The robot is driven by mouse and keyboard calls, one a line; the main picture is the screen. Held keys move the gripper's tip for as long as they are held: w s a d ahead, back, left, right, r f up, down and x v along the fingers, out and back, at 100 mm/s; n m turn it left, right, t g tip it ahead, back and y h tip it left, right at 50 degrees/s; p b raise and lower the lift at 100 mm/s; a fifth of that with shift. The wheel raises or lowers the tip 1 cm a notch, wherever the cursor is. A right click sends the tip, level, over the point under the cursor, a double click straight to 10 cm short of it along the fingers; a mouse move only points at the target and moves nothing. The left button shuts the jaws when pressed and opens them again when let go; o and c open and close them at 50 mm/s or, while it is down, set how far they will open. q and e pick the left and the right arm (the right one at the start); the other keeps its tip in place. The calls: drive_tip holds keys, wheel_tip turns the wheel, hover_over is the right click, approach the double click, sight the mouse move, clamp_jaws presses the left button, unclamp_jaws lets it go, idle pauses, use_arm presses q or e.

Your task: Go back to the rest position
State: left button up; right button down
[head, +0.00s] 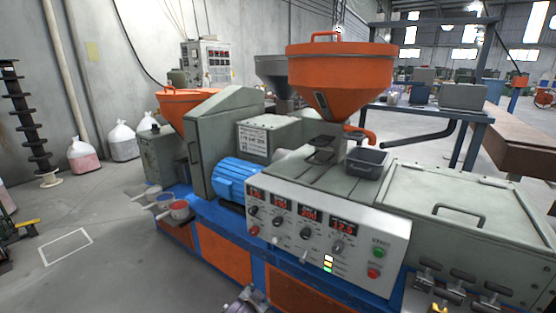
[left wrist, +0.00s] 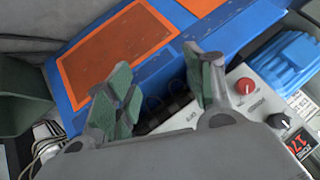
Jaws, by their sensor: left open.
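My left gripper (left wrist: 160,95) fills the front of the left wrist view. Its two fingers with green pads stand apart, and I see nothing held between them. Beyond the fingers are the blue and orange side of the machine and the left end of its control panel (left wrist: 262,105), with a red knob. In the head view, a grey metal part at the bottom edge, in front of the machine, appears to be the top of this gripper (head: 246,302); most of it is cut off. No copper spool is recognisable.
The extruder machine with its control panel (head: 325,222) spans the middle and right of the head view. An orange hopper (head: 340,75) and a grey bin (head: 367,162) stand on it. The floor (head: 100,220) at left is mostly clear.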

use_arm(q)
drive_tip(key=s+a+f+n+g, duration=0.3)
drive_tip(key=s+a+f, duration=0.3)
drive_tip(key=s+f, duration=0.3)
drive_tip(key=s+a+f+n+g, duration=0.3)
drive_tip(key=s+a+f, duration=0.3)
drive_tip(key=s+f, duration=0.35)
drive_tip(key=s+f+g+p, duration=0.1)
drive_tip(key=s+f, duration=0.3)
drive_tip(key=s, duration=0.5)
drive_tip(key=shift+s+f+g, duration=0.25)
drive_tip(key=shift+f+g, duration=0.05)
use_arm(e)
drive_tip(key=shift+s+d+f, duration=0.1)
drive_tip(key=shift+s, duration=0.1)
use_arm(q)
drive_tip(key=shift+a+p, duration=0.1)
drive_tip(key=shift+p, duration=0.35)
